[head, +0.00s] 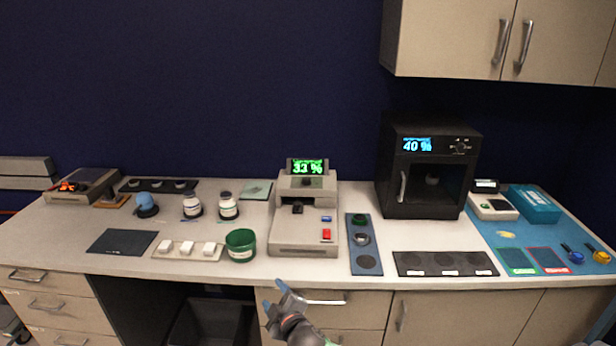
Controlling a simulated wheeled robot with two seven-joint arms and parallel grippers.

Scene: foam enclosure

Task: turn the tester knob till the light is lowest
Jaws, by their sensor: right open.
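A beige bench device (306,238), which looks like the tester, stands mid-counter. Its raised display (307,167) reads 33 % in green. A small dark knob-like part (297,208) sits on its upper body; I cannot tell its setting. A blue button (326,219) and a red button (326,234) are on its right side. My right gripper (284,297) is open and empty, below and in front of the counter's front edge, apart from the device. My left gripper is not in view.
A black cabinet (428,150) reading 40 % stands right of the device. A blue strip with round pieces (350,246) lies close on its right. A green cup (240,246) and a white-block tray (187,249) are left. Wall cupboards (450,40) hang upper right.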

